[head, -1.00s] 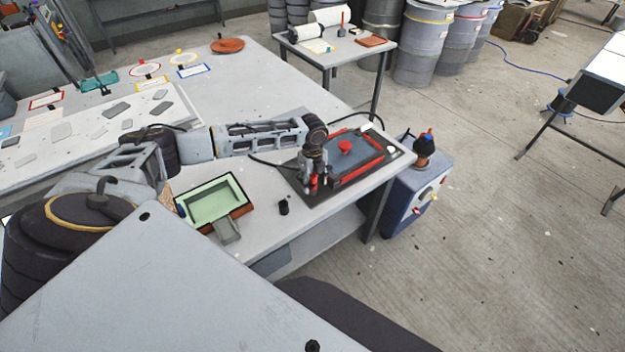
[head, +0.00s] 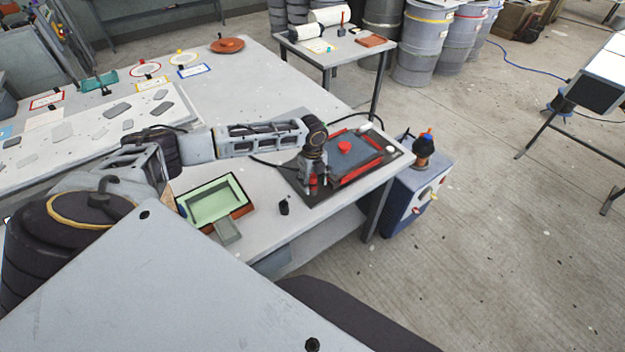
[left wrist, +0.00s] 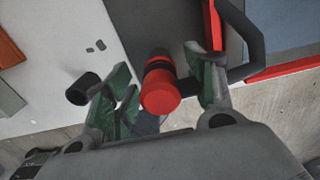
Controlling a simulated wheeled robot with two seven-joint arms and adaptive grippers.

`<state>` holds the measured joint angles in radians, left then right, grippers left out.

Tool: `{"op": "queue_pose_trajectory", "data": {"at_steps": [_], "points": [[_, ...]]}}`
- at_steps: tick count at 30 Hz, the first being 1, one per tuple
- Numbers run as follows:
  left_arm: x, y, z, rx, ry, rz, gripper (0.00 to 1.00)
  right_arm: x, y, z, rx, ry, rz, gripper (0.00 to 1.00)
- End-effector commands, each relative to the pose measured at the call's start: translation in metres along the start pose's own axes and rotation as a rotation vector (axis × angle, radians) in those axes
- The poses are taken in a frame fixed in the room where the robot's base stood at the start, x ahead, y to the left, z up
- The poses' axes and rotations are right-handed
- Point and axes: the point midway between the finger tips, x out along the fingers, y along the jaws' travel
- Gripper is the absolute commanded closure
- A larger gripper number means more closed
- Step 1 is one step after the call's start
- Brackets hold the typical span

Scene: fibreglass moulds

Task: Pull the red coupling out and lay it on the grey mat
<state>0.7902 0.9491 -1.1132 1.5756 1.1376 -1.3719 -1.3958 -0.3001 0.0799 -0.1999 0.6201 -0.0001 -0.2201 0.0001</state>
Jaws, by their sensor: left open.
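The red coupling (left wrist: 160,92) is a red cylinder with a dark band, seen nearly end-on in the left wrist view. It stands between the green-padded fingers of my left gripper (left wrist: 158,97), which are open, with visible gaps on both sides. In the head view my left gripper (head: 315,184) points down over the near left end of the dark mould board (head: 313,200) and partly hides the coupling. A small flat grey piece (head: 227,231) lies at the front of the green tray; I cannot tell for sure that it is the grey mat. My right gripper is out of view.
The mould's round red knob (head: 344,147) and red rails lie right of the gripper. A blue-grey cabinet (head: 408,200) stands by the table's right end.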

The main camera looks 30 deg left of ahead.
Motion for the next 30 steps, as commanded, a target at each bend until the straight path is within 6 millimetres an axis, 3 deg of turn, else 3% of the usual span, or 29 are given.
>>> {"op": "queue_pose_trajectory", "data": {"at_steps": [10,23,30], "points": [[0.0004,0.0001,-0.0003,0.0,0.001,0.0,0.45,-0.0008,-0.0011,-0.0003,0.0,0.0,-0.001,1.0],[0.0003,0.0001,-0.0004,0.0,0.001,0.001,1.0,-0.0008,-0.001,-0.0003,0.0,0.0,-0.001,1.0],[-0.001,-0.0001,-0.0004,0.001,0.001,0.0,1.0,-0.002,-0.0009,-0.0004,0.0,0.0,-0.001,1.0]]}}
